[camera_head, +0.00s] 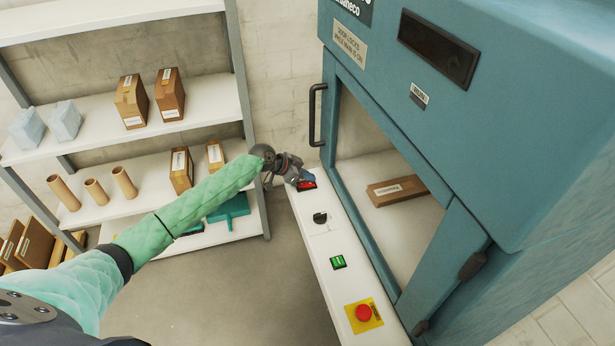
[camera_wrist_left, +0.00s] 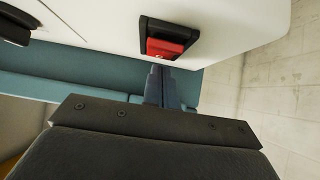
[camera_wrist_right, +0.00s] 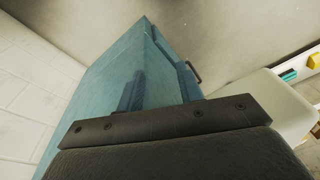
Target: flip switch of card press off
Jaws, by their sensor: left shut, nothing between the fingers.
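The card press (camera_head: 515,110) is a large teal machine with a white control ledge (camera_head: 325,245) along its front. A red rocker switch (camera_head: 307,185) sits in a black frame at the ledge's far end. My left gripper (camera_head: 300,180) is shut and empty, its tips right beside the switch. In the left wrist view the switch (camera_wrist_left: 166,46) lies just beyond the fingertips (camera_wrist_left: 158,72); I cannot tell whether they touch. I cannot tell which way the rocker is set. My right gripper (camera_wrist_right: 135,82) shows only in its wrist view, its fingers close together, with nothing visible between them.
The ledge also carries a black knob (camera_head: 320,217), a green button (camera_head: 338,262) and a red emergency stop (camera_head: 363,313) on yellow. A black door handle (camera_head: 314,115) stands close to my left gripper. A shelf rack (camera_head: 200,100) with boxes is on the left.

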